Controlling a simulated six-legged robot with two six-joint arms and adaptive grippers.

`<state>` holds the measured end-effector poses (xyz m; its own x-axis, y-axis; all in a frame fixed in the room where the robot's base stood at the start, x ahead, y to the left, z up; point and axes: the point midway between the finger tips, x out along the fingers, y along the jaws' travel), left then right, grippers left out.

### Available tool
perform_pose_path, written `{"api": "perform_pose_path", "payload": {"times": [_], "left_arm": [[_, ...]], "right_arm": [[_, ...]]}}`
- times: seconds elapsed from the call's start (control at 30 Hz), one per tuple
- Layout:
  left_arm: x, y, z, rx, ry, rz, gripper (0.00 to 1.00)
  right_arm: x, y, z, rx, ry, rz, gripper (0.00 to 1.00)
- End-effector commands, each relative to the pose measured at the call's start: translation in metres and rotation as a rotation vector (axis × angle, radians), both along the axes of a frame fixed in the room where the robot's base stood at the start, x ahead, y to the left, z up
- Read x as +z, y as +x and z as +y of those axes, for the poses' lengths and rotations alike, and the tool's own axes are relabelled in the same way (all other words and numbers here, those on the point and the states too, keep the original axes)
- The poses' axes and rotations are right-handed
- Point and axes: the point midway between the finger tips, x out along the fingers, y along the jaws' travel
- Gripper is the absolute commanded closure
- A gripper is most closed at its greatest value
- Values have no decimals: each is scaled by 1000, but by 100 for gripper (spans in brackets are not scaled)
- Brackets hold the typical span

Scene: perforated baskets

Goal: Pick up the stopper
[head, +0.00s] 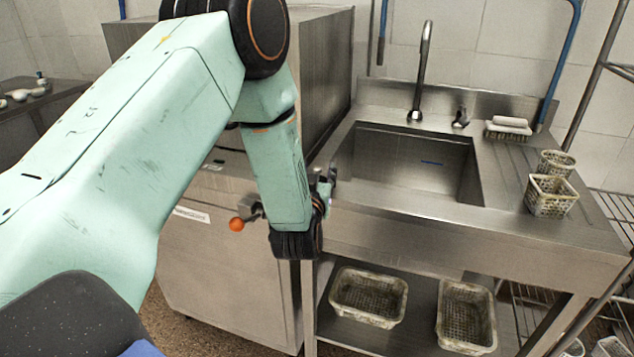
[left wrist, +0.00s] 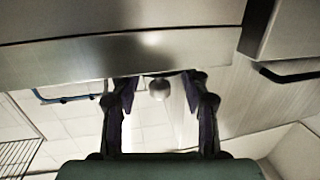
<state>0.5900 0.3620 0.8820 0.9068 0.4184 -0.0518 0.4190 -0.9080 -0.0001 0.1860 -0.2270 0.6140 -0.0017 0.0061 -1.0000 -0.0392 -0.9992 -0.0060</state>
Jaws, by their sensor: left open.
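I cannot make out a stopper for sure in either view. The steel sink (head: 408,165) shows in the head view, with a thin blue mark on its far wall and its near floor hidden by the front rim. My left gripper (head: 328,188) is at the sink's front left corner, partly hidden behind my arm link. In the left wrist view my left gripper (left wrist: 160,98) is open, its two dark fingers apart. A small round grey thing (left wrist: 159,89) shows between the fingers; I cannot tell what it is or how far off. My right gripper is in neither view.
A tall faucet (head: 422,75) rises behind the sink. Two larger baskets (head: 367,297) are on the shelf below. A steel machine with an orange knob (head: 237,224) stands left.

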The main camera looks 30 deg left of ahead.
Motion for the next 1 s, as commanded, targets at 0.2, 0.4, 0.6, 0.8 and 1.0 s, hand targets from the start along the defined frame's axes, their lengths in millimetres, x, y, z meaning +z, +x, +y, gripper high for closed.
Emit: {"api": "perform_pose_path", "payload": {"times": [0.2,0.4,0.6,0.8,1.0], "left_arm": [[0,0,0,0,0,0,67],[0,0,0,0,0,0,84],[0,-1,0,0,0,1,100],[0,-1,0,0,0,1,100],[1,-1,0,0,0,1,100]], "right_arm": [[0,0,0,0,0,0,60],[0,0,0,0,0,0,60],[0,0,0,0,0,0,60],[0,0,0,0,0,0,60],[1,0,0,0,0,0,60]]}}
